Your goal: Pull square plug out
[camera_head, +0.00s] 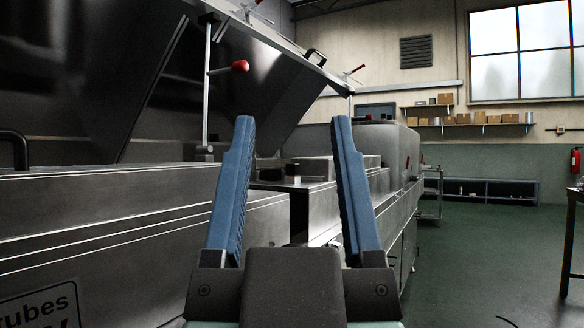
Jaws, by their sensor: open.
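My gripper (292,121) is in the lower middle of the view. Its two blue fingers stand wide apart with nothing between them. Beyond the fingers, and between them in the picture, a small dark block (292,169) sits on a flat ledge (300,185) at the side of the metal dryer (110,215). It may be the square plug, but I cannot tell for sure. A second dark, low piece (270,174) lies just left of it. The block appears apart from the fingers. My gripper hides part of the dryer side below the ledge.
The green floor (470,260) to the right is mostly open. A dark table (572,235) stands at the right edge.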

